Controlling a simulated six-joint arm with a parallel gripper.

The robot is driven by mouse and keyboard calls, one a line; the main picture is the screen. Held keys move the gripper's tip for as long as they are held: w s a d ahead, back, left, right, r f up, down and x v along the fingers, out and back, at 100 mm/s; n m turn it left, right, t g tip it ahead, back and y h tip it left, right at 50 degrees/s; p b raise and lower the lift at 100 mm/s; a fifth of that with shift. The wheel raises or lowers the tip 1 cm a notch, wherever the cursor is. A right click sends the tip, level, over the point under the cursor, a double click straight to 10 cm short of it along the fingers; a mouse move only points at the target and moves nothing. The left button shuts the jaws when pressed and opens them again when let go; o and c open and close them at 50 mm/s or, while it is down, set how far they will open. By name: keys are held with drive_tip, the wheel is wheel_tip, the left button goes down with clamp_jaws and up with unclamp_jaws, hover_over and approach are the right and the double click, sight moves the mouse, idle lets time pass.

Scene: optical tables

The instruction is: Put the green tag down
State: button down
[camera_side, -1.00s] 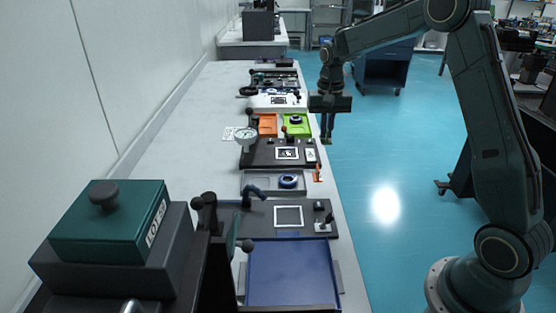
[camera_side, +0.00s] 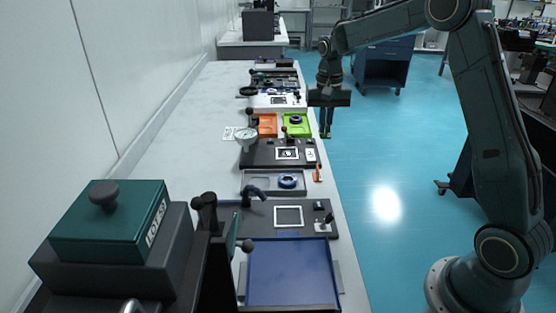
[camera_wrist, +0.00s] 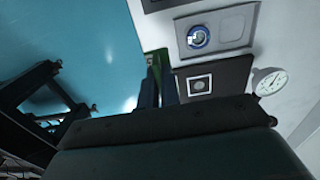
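My gripper (camera_side: 326,134) hangs fingers-down at the right edge of the long bench, in line with the green tray. In the wrist view my gripper (camera_wrist: 156,72) has its two fingers close together with a small green piece at their tips, which I take to be the green tag (camera_wrist: 154,56). Only a sliver of green (camera_side: 327,136) shows at the tips in the side view. The fingers hide most of the tag, and it appears clear of the bench top.
A green tray (camera_side: 298,130) and an orange tray (camera_side: 267,124) lie left of my gripper. Nearer are a dark panel with a dial gauge (camera_side: 246,137), a grey tray with a blue ring (camera_side: 288,181) and an orange piece (camera_side: 317,173). Open blue floor (camera_side: 385,150) lies right.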

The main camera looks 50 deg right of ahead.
drive_tip(key=w+a, duration=0.4)
drive_tip(key=w, duration=0.5)
hover_over(260, 184)
drive_tip(key=shift+w+a+r, duration=0.1)
drive_tip(key=shift+r, duration=0.2)
wheel_tip(260, 184, down, 16)
drive_tip(key=shift+r, duration=0.15)
idle(0.4)
drive_tip(key=shift+f, duration=2.15)
drive_tip(key=shift+f, duration=0.1)
